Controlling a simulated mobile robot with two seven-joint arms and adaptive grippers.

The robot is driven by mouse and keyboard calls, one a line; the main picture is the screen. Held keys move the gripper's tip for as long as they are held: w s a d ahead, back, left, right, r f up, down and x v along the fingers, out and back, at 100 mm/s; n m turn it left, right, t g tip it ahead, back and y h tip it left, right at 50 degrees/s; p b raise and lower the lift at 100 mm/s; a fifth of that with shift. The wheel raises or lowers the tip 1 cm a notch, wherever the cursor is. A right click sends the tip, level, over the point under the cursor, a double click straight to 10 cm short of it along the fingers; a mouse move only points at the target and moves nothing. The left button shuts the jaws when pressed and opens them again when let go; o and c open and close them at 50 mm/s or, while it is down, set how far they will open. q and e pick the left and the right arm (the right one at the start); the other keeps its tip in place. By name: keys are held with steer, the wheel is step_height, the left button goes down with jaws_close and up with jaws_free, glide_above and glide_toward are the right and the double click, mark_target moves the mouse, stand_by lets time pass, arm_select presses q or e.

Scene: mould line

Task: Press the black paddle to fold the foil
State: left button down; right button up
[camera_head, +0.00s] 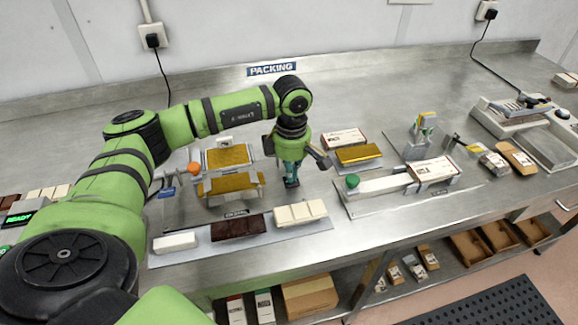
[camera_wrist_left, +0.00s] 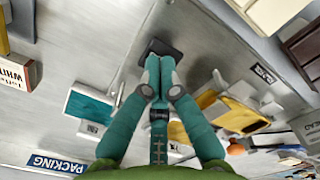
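My left gripper (camera_head: 290,180) points straight down just right of the foil folding stand. Its teal fingers are together in the left wrist view (camera_wrist_left: 159,80), with nothing seen between them. The small black paddle (camera_head: 292,184) is right under the fingertips; its dark square pad also shows in the left wrist view (camera_wrist_left: 161,48). I cannot tell whether the tips touch it. Gold foil (camera_head: 228,157) lies on the stand's upper level, with more gold on the lower level (camera_head: 229,186). The foil also shows in the left wrist view (camera_wrist_left: 212,102). My right gripper is not in view.
A grey tray (camera_head: 200,259) in front holds white, dark and cream chocolate bars. Right of the gripper are a gold stack (camera_head: 358,154), a boxed bar (camera_head: 344,138) and a fixture with a green knob (camera_head: 352,181). An orange knob (camera_head: 194,168) stands left of the foil.

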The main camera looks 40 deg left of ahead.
arm_select(q)
steer(key=shift+f, duration=0.4)
step_height(320, 180, up, 10)
steer(key=p, duration=0.6)
steer(key=shift+r, duration=0.2)
stand_by(0.4)
stand_by(0.4)
